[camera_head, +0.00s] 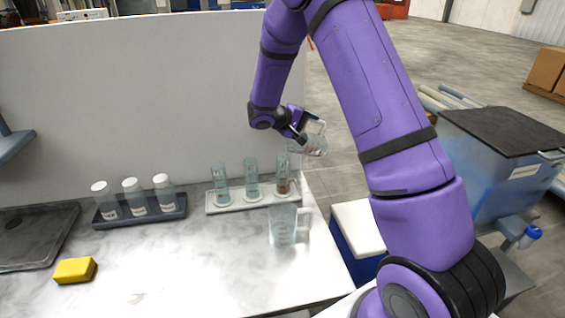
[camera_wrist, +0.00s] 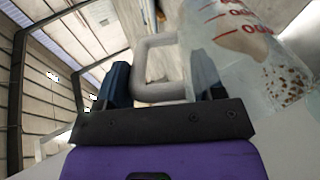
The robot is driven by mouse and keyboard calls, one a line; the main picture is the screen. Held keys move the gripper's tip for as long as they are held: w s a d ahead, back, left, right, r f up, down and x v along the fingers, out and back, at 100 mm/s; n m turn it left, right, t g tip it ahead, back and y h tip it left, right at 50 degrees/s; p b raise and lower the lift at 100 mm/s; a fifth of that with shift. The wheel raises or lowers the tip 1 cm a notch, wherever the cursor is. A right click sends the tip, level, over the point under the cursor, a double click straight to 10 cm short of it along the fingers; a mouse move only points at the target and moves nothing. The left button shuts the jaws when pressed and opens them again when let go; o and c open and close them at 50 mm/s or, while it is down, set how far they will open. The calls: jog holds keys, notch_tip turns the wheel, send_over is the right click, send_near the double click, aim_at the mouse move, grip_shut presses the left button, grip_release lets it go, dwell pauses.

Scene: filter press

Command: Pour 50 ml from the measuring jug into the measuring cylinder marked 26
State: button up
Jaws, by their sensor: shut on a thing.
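A clear measuring jug (camera_head: 315,146) is held by its handle in my gripper (camera_head: 301,134), strongly tilted, above and a little right of the cylinder rack. In the wrist view the jug (camera_wrist: 240,45) shows red marks and brown speckled contents, and its pale handle (camera_wrist: 155,70) lies between the fingers of my gripper (camera_wrist: 162,88). Three clear measuring cylinders stand upright in a white rack (camera_head: 240,207): left (camera_head: 221,185), middle (camera_head: 252,178) and right (camera_head: 282,172). The right one has brown matter low inside. Their numbers are too small to read. No falling stream shows.
A second clear jug (camera_head: 283,228) stands on the bench in front of the right cylinder. Three white-capped bottles (camera_head: 134,196) sit in a dark tray (camera_head: 108,219). A yellow sponge (camera_head: 75,270) lies front left. A white wall (camera_head: 140,100) backs the bench.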

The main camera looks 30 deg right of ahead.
aim_at(318, 136)
jog(key=shift+d+f+y, duration=0.7)
jog(key=shift+d+y, duration=0.25)
jog(key=shift+y, duration=0.25)
jog(key=shift+d+r+y, duration=0.1)
jog(key=shift+d+y, duration=0.1)
jog(key=shift+y, duration=0.2)
jog(key=shift+d+y, duration=0.25)
jog(key=shift+y, duration=0.15)
jog(key=f, duration=0.1)
jog(key=d+f+y, duration=0.1)
jog(key=f+y, duration=0.1)
jog(key=shift+d+f+b, duration=0.3)
jog(key=shift+f+b, duration=0.05)
jog(key=shift+d+f+y+b, duration=0.45)
jog(key=shift+d+f+y, duration=1.05)
jog(key=shift+d+y, duration=0.2)
jog(key=shift+d+f+y+b, duration=0.2)
jog(key=shift+d+f+y, duration=0.45)
jog(key=shift+f+y, duration=0.2)
jog(key=shift+d+f+y+b, duration=0.15)
jog(key=shift+d+f+y, duration=0.45)
jog(key=shift+f+y, duration=0.25)
